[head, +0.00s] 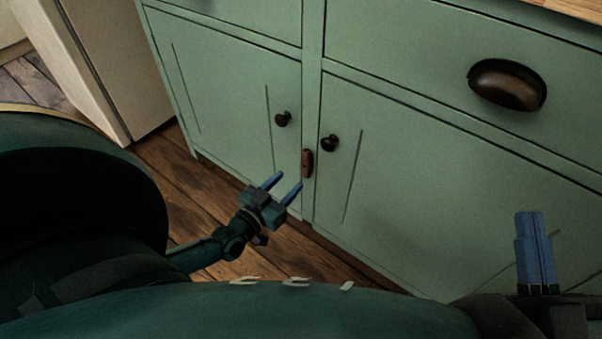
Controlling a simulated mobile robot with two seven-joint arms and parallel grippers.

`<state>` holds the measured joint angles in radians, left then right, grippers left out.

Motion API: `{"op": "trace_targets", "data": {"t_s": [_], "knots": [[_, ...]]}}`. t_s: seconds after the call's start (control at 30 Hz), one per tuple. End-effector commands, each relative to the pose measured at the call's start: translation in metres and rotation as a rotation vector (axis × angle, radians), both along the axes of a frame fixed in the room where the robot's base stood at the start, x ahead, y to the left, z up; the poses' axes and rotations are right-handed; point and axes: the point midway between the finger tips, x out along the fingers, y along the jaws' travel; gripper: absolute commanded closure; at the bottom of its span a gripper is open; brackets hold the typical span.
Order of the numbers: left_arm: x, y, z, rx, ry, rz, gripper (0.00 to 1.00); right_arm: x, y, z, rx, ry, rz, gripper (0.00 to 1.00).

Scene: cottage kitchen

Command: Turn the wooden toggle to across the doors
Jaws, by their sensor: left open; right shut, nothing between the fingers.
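The wooden toggle (307,163) is a small reddish-brown piece on the post between the two green cabinet doors. It stands upright, in line with the post. The left door (232,110) and the right door (400,185) look closed. My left gripper (283,182) is open, with blue fingers pointing up toward the cabinet, just below and left of the toggle. Nothing shows between its fingers, and I cannot tell if it touches the cabinet. My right gripper (536,225) is shut and empty at the lower right, in front of the right door.
Dark round knobs (282,119) and (329,143) sit on the doors, either side above the toggle. A dark cup handle (507,84) is on the drawer at upper right. A pale appliance or cabinet side (110,60) stands at left. Wooden floor (190,180) shows below.

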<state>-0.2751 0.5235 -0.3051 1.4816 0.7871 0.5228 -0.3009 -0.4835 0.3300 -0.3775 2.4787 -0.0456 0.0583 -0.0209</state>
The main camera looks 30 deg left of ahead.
Motion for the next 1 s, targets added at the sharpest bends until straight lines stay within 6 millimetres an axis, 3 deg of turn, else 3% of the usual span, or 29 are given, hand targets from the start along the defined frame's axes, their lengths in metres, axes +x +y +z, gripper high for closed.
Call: {"op": "trace_targets", "data": {"t_s": [0.2, 0.4, 0.73, 1.0], "knots": [[0.042, -0.003, -0.002, -0.001, -0.003, 0.000, 0.55, 0.002, -0.002, 0.016, -0.016, -0.156, 0.002, 1.00], [0.060, -0.005, -0.001, 0.000, 0.000, 0.000, 0.55, 0.002, -0.003, 0.027, -0.023, -0.231, 0.002, 1.00], [0.063, -0.005, 0.000, -0.001, 0.001, 0.000, 0.55, 0.001, -0.003, 0.031, -0.024, -0.246, 0.002, 1.00], [0.063, -0.005, 0.000, 0.000, 0.001, 0.000, 0.77, 0.001, -0.003, 0.031, -0.023, -0.245, 0.002, 1.00]]}}
